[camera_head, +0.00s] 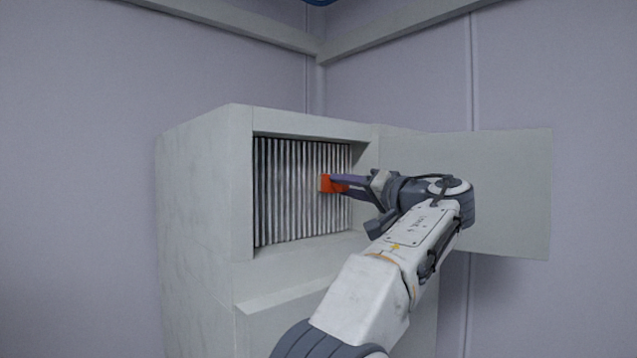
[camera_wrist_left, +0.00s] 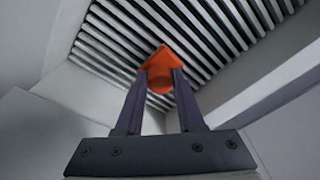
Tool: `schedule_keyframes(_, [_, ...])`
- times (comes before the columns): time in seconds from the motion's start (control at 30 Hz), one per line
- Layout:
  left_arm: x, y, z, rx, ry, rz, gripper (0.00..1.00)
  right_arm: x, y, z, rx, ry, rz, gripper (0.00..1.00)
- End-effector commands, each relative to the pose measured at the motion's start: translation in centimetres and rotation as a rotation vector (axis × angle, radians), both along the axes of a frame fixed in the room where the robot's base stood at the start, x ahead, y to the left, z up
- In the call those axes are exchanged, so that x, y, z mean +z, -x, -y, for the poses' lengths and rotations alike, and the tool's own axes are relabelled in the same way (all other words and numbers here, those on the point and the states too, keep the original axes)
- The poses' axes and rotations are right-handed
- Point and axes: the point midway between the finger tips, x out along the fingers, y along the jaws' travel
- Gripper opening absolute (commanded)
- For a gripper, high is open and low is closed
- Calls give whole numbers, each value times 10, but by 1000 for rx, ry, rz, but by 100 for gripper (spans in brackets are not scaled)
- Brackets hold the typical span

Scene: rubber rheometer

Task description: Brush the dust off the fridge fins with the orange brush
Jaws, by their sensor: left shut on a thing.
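The fridge fins (camera_head: 285,190) are a row of upright grey metal slats inside the recess of a pale grey cabinet. They also fill the top of the left wrist view (camera_wrist_left: 215,30). My left gripper (camera_head: 340,181) reaches into the recess from the right. It is shut on the orange brush (camera_head: 325,184), which sits between the fingertips in the left wrist view (camera_wrist_left: 160,72). The brush is in front of the right part of the fins; I cannot tell if it touches them. Dust is not clearly visible. My right gripper is not in view.
The fridge cabinet (camera_head: 205,200) stands in a room corner. Its door panel (camera_head: 510,190) is swung open to the right, behind my arm. The recess frame and lower ledge (camera_head: 290,275) bound the opening. The left part of the recess is free.

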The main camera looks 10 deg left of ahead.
Motion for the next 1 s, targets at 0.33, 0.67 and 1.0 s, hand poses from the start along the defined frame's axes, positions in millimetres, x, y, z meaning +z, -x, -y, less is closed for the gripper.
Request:
schedule_keyframes(0.33, [-1,11,14,-3,1,1,0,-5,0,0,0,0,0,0])
schedule_keyframes(0.67, [-1,31,39,-1,0,1,0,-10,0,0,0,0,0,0])
schedule_keyframes(1.0, [0,38,47,1,0,1,0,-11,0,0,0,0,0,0])
